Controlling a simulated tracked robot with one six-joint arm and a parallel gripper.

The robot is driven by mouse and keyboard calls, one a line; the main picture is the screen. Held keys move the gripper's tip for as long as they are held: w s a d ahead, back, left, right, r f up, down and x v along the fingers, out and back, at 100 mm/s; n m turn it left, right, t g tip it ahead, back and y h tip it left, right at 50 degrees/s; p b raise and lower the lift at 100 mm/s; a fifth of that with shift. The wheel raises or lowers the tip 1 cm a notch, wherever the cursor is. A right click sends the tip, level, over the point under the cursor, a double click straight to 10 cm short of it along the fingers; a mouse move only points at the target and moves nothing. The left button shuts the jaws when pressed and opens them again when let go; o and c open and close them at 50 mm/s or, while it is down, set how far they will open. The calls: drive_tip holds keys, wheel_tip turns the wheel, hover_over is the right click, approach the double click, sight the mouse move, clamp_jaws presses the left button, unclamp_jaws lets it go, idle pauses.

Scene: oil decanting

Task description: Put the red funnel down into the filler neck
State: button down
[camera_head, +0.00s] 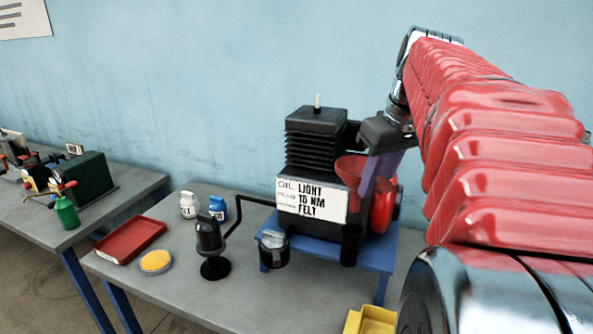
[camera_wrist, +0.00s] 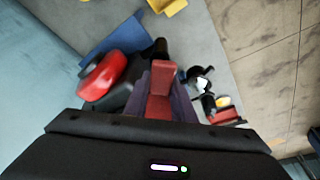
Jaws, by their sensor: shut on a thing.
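The red funnel (camera_head: 349,167) is held up in front of the black finned machine (camera_head: 314,150), with its wide mouth upward. My gripper (camera_head: 378,168) is shut on the funnel from the right, its purple fingers on the funnel's side. In the wrist view, red funnel material (camera_wrist: 162,74) sits between the fingers of my gripper (camera_wrist: 160,95). A black upright tube (camera_head: 351,244) stands at the machine's front right, below the funnel; I cannot tell whether it is the filler neck. The funnel's lower end is partly hidden and I see no contact with the tube.
A rounded red tank (camera_head: 384,207) is right of the tube. A white sign (camera_head: 311,200) covers the machine's front. The blue stand (camera_head: 377,252) carries it.

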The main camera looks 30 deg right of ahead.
sight(390, 186)
drive_tip(key=shift+f, duration=1.8)
drive_tip(key=shift+f, duration=0.1)
drive_tip(key=shift+f, duration=2.75)
drive_tip(key=shift+f, duration=1.15)
drive_tip(key=c, duration=1.4)
unclamp_jaws()
drive_tip(key=v, duration=1.3)
drive_tip(key=shift+s+r, duration=0.1)
drive_tip(key=shift+r, duration=0.25)
